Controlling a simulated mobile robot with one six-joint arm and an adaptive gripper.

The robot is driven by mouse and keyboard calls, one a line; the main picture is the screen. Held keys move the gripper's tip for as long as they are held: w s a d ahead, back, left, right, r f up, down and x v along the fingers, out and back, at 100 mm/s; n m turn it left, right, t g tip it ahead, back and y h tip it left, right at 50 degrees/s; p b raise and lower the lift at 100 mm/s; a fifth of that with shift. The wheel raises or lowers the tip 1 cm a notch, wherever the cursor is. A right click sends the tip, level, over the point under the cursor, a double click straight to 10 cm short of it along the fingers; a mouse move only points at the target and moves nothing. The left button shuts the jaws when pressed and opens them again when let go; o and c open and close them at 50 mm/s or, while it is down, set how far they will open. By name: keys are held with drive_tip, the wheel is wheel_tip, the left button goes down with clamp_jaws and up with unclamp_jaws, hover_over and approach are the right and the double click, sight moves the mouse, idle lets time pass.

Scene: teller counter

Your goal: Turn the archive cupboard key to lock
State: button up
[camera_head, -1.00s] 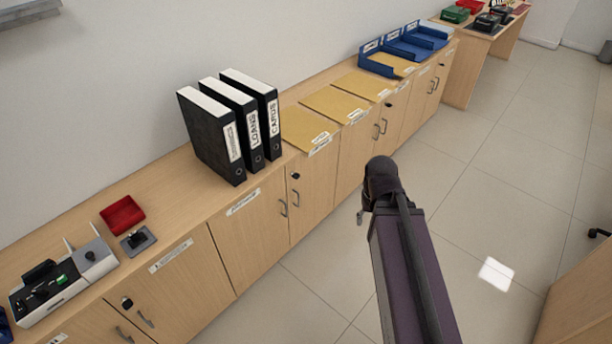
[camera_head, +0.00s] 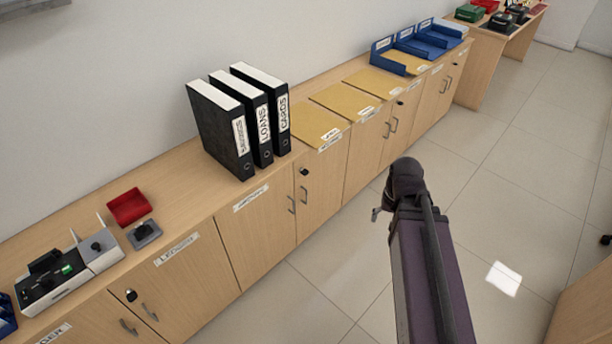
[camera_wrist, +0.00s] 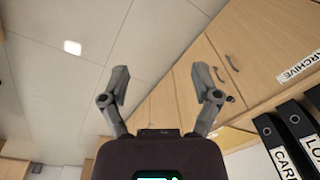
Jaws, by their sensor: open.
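The archive cupboard (camera_head: 256,232) is a pair of light wood doors below the black binders. Its label (camera_wrist: 300,67) reads ARCHIVE in the wrist view. A small dark lock (camera_head: 304,171) sits high on its right-hand door, above two grey handles; it also shows in the wrist view (camera_wrist: 230,98). The key's angle is too small to tell. My gripper (camera_wrist: 160,84) is open and empty, its two fingers apart with floor and cupboard fronts behind them. In the head view it is mostly hidden by my arm, out over the floor, clear of the cupboard.
Binders (camera_head: 240,120), yellow folders (camera_head: 345,101) and blue trays (camera_head: 405,50) stand on the counter. Another lock (camera_head: 130,295) is on the cupboard at lower left. The floor before the doors is clear.

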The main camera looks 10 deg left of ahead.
drive_tip(key=w+a+f+m+t+y+b, duration=0.2)
drive_tip(key=w+a+f+m+y+b, duration=0.25)
drive_tip(key=w+a+f+b, duration=0.5)
drive_tip(key=m+t+y+b, duration=0.9)
drive_tip(key=m+b, duration=1.2)
drive_tip(key=b, duration=1.2)
approach(307, 174)
drive_tip(key=v, duration=0.2)
drive_tip(key=shift+d+f, duration=0.1)
drive_tip(key=shift+d, duration=0.15)
drive_tip(key=shift+n, duration=0.25)
drive_tip(key=shift+w, duration=0.1)
drive_tip(key=x, duration=1.3)
drive_tip(key=shift+w+a, duration=0.15)
drive_tip(key=shift+a, duration=0.2)
